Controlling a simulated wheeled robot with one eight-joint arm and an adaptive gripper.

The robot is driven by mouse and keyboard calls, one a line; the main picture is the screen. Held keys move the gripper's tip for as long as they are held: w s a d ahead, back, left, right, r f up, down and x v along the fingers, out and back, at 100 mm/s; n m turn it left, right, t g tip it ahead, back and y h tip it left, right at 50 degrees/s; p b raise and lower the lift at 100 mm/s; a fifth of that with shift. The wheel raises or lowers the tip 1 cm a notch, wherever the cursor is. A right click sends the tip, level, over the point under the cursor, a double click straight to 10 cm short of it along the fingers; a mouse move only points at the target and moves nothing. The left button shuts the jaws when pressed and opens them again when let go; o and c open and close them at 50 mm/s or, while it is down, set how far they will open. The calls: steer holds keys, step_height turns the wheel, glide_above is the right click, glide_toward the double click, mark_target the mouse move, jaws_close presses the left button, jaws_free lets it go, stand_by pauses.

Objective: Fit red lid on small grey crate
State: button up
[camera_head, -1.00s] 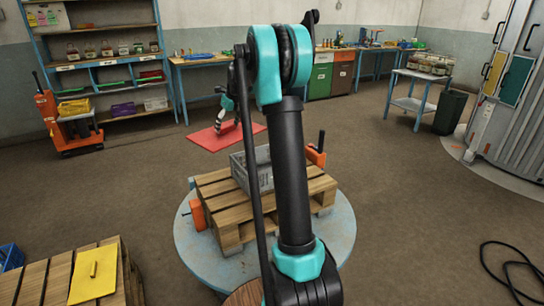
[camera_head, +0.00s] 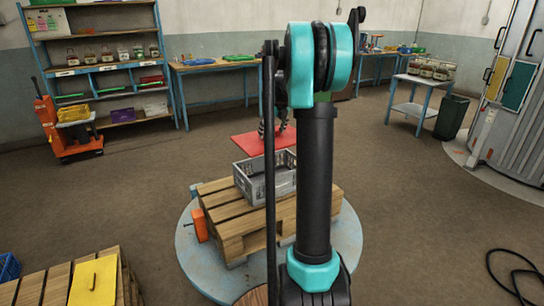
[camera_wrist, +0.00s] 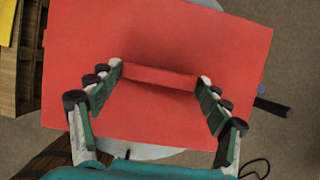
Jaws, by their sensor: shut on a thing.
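The red lid (camera_head: 247,143) is a flat panel held in the air above and behind the small grey crate (camera_head: 242,185). My gripper (camera_wrist: 160,78) is shut on the raised red handle bar in the middle of the lid, one fingertip at each end. In the wrist view the lid (camera_wrist: 200,35) fills most of the picture and hides the crate. The grey crate is open at the top and stands on a wooden pallet. My arm hides part of the crate's right side and part of the lid in the head view.
The pallet (camera_head: 222,222) rests on a round blue-grey platform (camera_head: 192,262) with an orange clamp (camera_head: 199,225) at its left. A yellow lid (camera_head: 93,284) lies on another pallet at lower left. A black cable (camera_head: 515,275) lies on the floor at right.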

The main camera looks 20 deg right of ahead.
step_height(320, 180, down, 11)
stand_by(0.5)
steer(key=shift+f, duration=0.55)
steer(key=o, duration=1.3)
steer(key=shift+f, duration=0.1)
